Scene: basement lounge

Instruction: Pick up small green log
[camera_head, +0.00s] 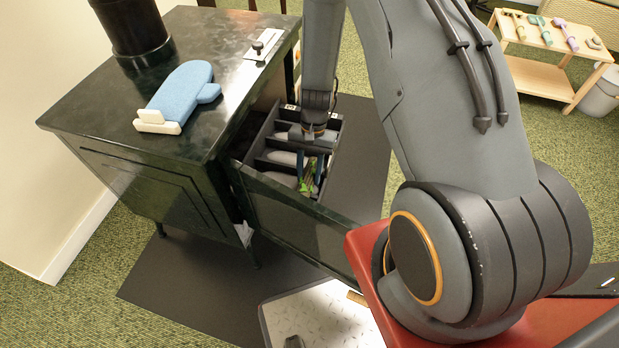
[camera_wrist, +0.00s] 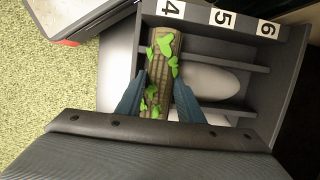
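The small green log (camera_wrist: 161,65) is a brown, ridged piece with bright green leaf patches. It lies in the slot labelled 4 of the open drawer in the wrist view. It also shows as a green bit (camera_head: 306,185) in the drawer in the head view. My gripper (camera_wrist: 160,80) points down into the drawer, with its blue fingers on either side of the log. The fingers look open, close beside the log's sides. In the head view my gripper (camera_head: 309,168) is low inside the drawer. The log's near end is partly hidden by the gripper.
The open drawer (camera_head: 300,228) has dark dividers and pale grey items in other slots. The dark stove-like cabinet (camera_head: 95,109) carries a blue mitt (camera_head: 182,90) and a metal latch plate (camera_head: 264,44). A wooden rack (camera_head: 548,75) stands back right.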

